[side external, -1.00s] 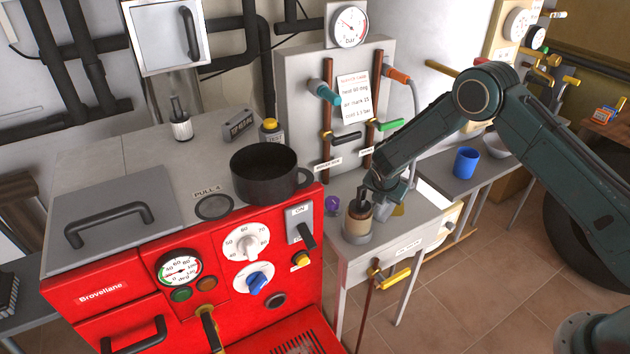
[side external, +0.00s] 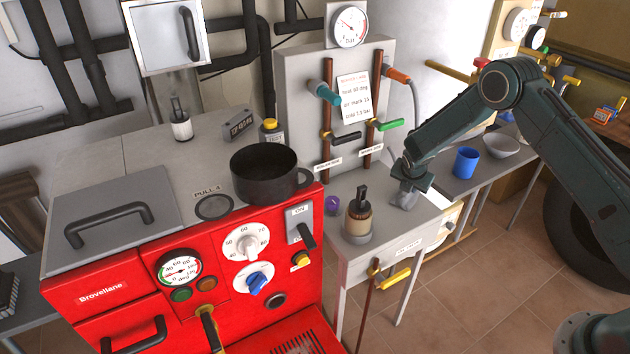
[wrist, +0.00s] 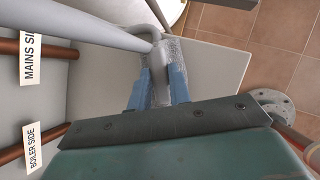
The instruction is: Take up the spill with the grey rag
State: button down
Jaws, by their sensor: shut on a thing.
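The grey rag (side external: 404,197) is on the top of the small white table, under my gripper (side external: 405,187). In the wrist view my gripper (wrist: 160,86) has its blue fingers shut on a raised fold of the rag (wrist: 188,62). The rest of the rag spreads around and beyond the fingertips. No spill shows in the current views. The rag and gripper cover the part of the tabletop where a yellowish patch showed earlier.
A brown container with a black handle (side external: 358,218) stands left of the rag, near a small purple object (side external: 332,204). A grey hose (wrist: 95,22) crosses the wrist view close to the fingers. A blue mug (side external: 466,162) stands on the table behind.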

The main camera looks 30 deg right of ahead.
jog(key=a, duration=1)
jog(key=d, duration=0.9)
jog(key=shift+d, duration=0.25)
jog(key=shift+a, duration=4.7)
notch_tip(320, 180, up, 8)
